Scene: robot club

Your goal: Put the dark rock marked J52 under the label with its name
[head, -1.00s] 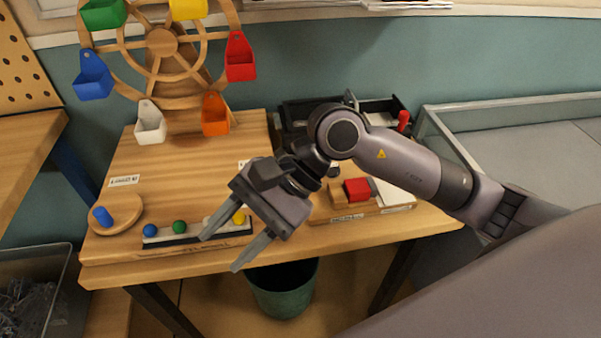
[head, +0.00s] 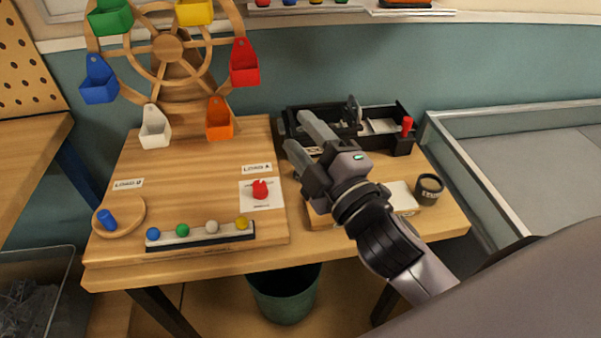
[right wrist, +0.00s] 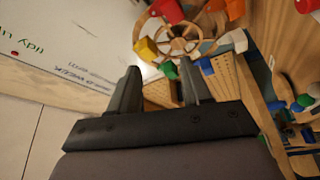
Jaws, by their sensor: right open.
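I cannot make out a dark rock marked J52 or a label with that name in either view. My right gripper (head: 294,130) is open and empty, raised in front of the right part of the table, with its fingers pointing up and left. In the right wrist view its two fingers (right wrist: 158,72) stand apart with nothing between them. My right arm and gripper hide part of the board (head: 318,222) on the table's right side. My left gripper is not in view.

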